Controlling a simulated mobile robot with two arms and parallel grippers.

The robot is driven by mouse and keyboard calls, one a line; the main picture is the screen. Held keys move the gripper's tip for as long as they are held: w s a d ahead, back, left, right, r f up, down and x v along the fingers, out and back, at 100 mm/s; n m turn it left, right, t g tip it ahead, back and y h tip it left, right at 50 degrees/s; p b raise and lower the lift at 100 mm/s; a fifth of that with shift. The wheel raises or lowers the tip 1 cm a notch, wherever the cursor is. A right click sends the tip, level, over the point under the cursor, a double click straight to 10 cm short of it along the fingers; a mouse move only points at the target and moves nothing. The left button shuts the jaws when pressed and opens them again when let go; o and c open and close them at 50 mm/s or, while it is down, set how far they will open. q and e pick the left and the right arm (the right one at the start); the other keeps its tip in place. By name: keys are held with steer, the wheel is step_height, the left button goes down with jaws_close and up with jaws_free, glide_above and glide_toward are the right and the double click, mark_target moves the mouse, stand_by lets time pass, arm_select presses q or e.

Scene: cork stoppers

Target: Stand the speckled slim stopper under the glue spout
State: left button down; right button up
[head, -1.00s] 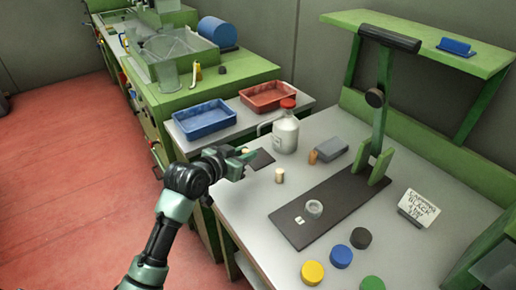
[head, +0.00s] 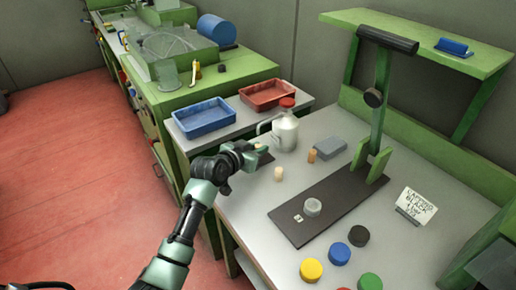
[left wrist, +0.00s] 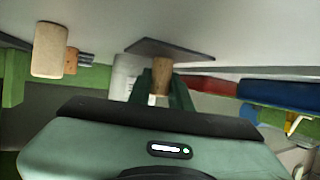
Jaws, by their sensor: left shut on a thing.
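My left gripper (head: 260,149) is at the dark pad (head: 266,158) near the table's left edge. In the left wrist view its green fingers (left wrist: 160,84) are shut on a slim tan-brown stopper (left wrist: 160,76). The stopper's far end is at the dark pad (left wrist: 185,50); I cannot tell whether they touch. Its speckles are too small to make out. A pale, wider stopper (head: 278,174) and an orange-brown one (head: 312,156) stand apart on the table. My right gripper is out of view.
A red-capped bottle (head: 284,130) stands behind the gripper. A grey block (head: 330,148), a clear cup (head: 312,207) on the dark board (head: 300,232), a sign (head: 416,206) and several coloured caps are to the right. Blue (head: 205,118) and red (head: 267,95) trays stand behind.

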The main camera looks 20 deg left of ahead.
arm_select(q)
steer(key=shift+f, duration=0.15)
steer(key=c, duration=1.3)
jaws_free()
steer(key=shift+r, duration=0.3)
steer(key=shift+s+a, duration=0.1)
steer(key=shift+s, duration=0.25)
steer(key=v, duration=1.1)
steer(key=shift+s+r, duration=0.1)
steer(key=shift+r, duration=0.1)
